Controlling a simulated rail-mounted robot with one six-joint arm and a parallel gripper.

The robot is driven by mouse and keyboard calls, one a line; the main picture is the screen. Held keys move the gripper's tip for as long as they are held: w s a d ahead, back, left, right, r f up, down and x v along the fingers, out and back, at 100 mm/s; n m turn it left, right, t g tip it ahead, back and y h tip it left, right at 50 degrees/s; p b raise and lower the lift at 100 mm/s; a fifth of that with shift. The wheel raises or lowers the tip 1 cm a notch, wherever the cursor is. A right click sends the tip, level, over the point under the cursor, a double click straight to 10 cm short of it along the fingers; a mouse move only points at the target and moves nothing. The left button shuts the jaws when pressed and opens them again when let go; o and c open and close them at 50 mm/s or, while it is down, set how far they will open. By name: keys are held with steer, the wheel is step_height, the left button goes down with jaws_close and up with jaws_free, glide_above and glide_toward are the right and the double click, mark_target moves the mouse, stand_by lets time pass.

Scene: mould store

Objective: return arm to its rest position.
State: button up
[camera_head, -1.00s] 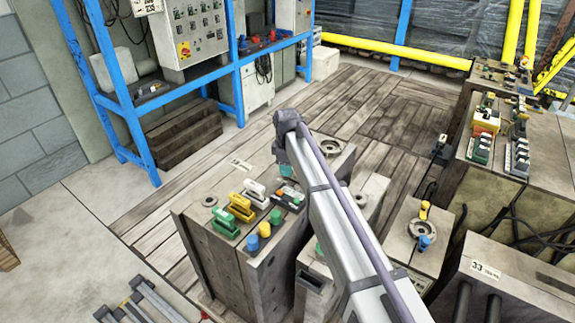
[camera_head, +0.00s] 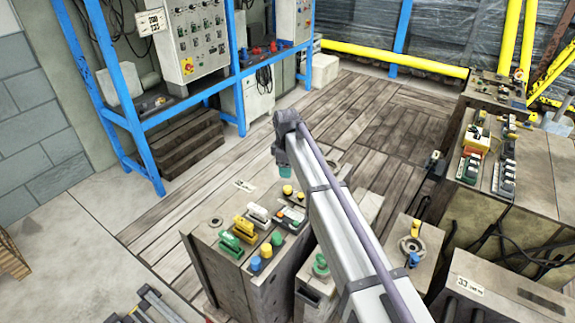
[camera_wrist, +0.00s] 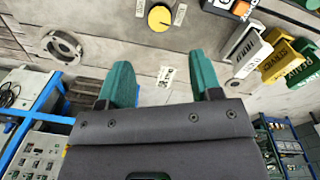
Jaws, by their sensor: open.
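My arm reaches from the lower right up to the middle of the head view. My gripper (camera_head: 285,172) hangs from its far end, mostly hidden there by the wrist. In the wrist view my gripper (camera_wrist: 163,82) shows two teal fingers spread apart with nothing between them. Beyond them is the top of a grey mould block (camera_wrist: 215,35), with a yellow knob (camera_wrist: 160,17) just past the gap. In the head view the gripper appears above the far side of that block (camera_head: 222,266), apparently clear of it.
Green (camera_head: 230,243) and yellow (camera_head: 245,228) handles and a blue knob (camera_head: 255,264) stand on the block. A blue rack (camera_head: 143,155) with control cabinets is at the left. More blocks with switches (camera_head: 475,140) stand at the right. The plank floor (camera_head: 330,110) behind is clear.

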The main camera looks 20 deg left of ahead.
steer(key=shift+r, duration=0.15)
steer(key=s+d+r+m+p, duration=0.1)
steer(key=s+d+m, duration=0.5)
steer(key=d, duration=0.8)
steer(key=s+d+r+m+p, duration=0.2)
steer(key=s+d+m, duration=0.5)
steer(key=d, duration=0.7)
steer(key=s+d+r+m+p, duration=0.2)
steer(key=s+d+m, duration=0.4)
steer(key=s+d, duration=0.4)
steer(key=d, duration=0.5)
steer(key=shift+s+r+m+g, duration=0.15)
steer(key=shift+s+m+g, duration=0.15)
steer(key=shift+s, duration=0.05)
